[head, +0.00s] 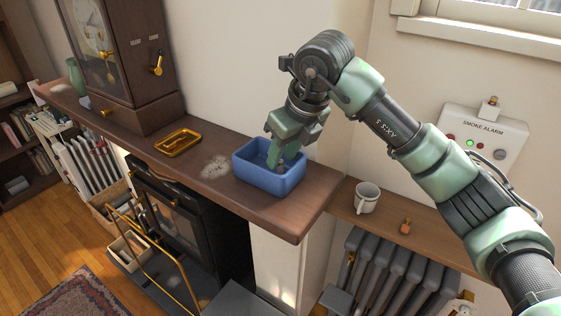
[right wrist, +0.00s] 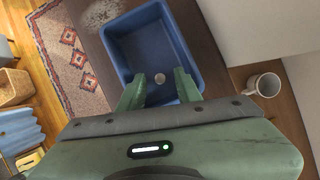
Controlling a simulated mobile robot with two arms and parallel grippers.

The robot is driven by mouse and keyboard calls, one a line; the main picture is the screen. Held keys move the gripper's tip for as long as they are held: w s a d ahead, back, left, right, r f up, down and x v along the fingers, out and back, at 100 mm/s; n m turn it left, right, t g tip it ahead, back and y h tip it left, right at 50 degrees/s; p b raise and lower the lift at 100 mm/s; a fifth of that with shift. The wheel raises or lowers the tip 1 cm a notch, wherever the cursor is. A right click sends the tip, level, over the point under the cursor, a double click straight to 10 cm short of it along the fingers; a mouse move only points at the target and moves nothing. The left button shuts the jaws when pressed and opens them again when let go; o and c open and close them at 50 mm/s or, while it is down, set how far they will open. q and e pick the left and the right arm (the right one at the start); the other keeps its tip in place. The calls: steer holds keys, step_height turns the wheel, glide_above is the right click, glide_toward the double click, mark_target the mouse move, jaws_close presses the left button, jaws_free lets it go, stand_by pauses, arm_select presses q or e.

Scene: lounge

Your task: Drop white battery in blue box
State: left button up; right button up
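The blue box (head: 270,183) is an open tray near the right end of the brown mantel shelf. My right gripper (head: 283,160) reaches down into it, and the box also shows in the right wrist view (right wrist: 120,60). There the right gripper's fingers (right wrist: 160,82) are apart, with clear gaps on both sides of a small pale round thing (right wrist: 160,78). It looks like the white battery seen end-on, inside the box outline; its exact height above the floor I cannot tell. My left gripper is not in view.
A white mug (head: 367,198) and a small orange-brown object (head: 405,227) stand on the lower shelf at the right. A brass tray (head: 178,142) and a wooden clock (head: 125,70) are on the mantel to the left. A smoke alarm panel (head: 484,135) is on the wall.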

steer(key=b+v, duration=0.2)
steer(key=v, duration=0.7)
steer(key=shift+r, duration=0.2)
